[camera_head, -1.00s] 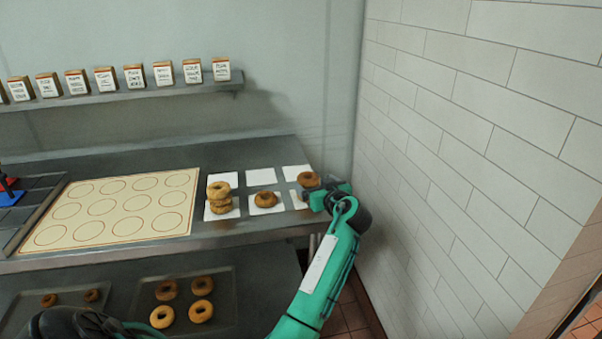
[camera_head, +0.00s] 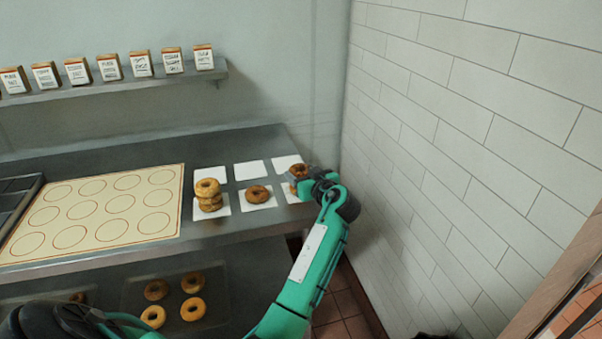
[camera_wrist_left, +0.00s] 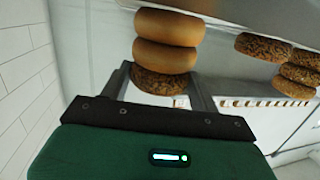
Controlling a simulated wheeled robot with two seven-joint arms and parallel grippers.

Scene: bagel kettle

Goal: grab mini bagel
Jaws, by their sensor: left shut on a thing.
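My left gripper (camera_head: 304,182) is at the right end of the counter, at a brown bagel (camera_head: 299,171) over the front right paper square. In the left wrist view, which looks inverted, its fingers (camera_wrist_left: 160,88) are shut on a dark seeded bagel (camera_wrist_left: 164,81). Two plain bagels (camera_wrist_left: 166,40) line up with it between the seeded one and the counter. They appear to touch one another. In the head view the gripper partly hides these bagels. My right gripper is not in view.
To the left are a single brown bagel (camera_head: 258,193) and a bagel stack (camera_head: 208,195) on paper squares. The back squares (camera_head: 250,170) are bare. A circle-marked mat (camera_head: 95,213) lies further left. A tiled wall (camera_head: 430,150) stands close on the right. More bagels (camera_head: 192,309) lie below.

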